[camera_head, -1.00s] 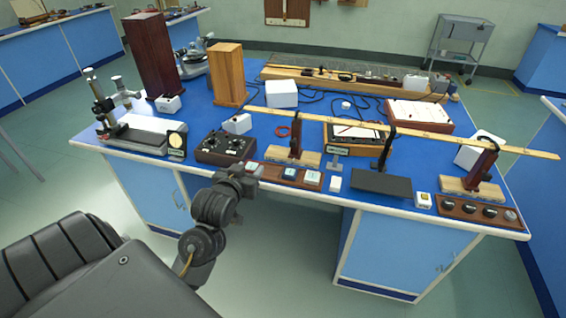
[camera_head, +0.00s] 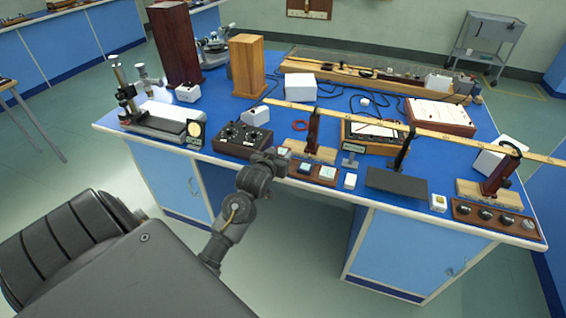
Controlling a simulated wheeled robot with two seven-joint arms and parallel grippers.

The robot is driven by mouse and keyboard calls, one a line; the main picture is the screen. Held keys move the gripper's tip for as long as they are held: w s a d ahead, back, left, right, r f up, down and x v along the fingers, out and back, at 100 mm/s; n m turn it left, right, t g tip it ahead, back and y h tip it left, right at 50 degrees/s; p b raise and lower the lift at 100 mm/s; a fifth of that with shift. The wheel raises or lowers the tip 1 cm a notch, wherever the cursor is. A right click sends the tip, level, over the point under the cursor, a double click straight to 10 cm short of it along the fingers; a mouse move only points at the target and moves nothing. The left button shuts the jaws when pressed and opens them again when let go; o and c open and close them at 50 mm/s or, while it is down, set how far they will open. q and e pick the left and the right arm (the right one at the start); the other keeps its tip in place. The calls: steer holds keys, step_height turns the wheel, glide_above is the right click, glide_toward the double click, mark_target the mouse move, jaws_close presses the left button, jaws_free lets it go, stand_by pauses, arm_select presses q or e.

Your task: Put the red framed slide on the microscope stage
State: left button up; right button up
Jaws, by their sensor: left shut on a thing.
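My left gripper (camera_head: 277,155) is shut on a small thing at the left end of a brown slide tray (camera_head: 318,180). The thing is mostly hidden by the fingers; it is likely the red framed slide, but its frame colour is too small to make out. Two pale slides, a left one (camera_head: 306,169) and a right one (camera_head: 327,173), lie in the tray. An instrument with an upright column and a pale flat bed (camera_head: 160,118), seemingly the microscope, stands at the bench's left end. My right gripper is not in view.
A black box with knobs (camera_head: 243,138) stands just left of my gripper, between it and the left instrument. A wooden stand (camera_head: 312,135) holding a long rule is behind the tray. A tall dark block (camera_head: 174,45) and a lighter block (camera_head: 247,66) stand farther back.

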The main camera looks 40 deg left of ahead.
arm_select(q)
steer(key=shift+w+a+f, duration=0.2)
steer(key=shift+w+f, duration=0.35)
steer(key=shift+f, duration=0.15)
steer(key=shift+w+a+f, duration=0.2)
steer(key=shift+w+f, duration=0.35)
steer(key=shift+f, duration=0.1)
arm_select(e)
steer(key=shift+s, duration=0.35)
arm_select(q)
steer(key=f, duration=0.1)
steer(key=w+f+p, duration=0.1)
steer(key=shift+a+f, duration=0.15)
steer(key=shift+f, duration=0.25)
steer(key=shift+f+p, duration=0.3)
steer(key=shift+p, duration=0.1)
steer(key=shift+f, duration=0.2)
steer(key=shift+s, duration=0.1)
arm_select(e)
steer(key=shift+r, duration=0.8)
arm_select(q)
steer(key=shift+f, duration=0.35)
steer(key=o, duration=1.1)
steer(key=shift+c, duration=0.2)
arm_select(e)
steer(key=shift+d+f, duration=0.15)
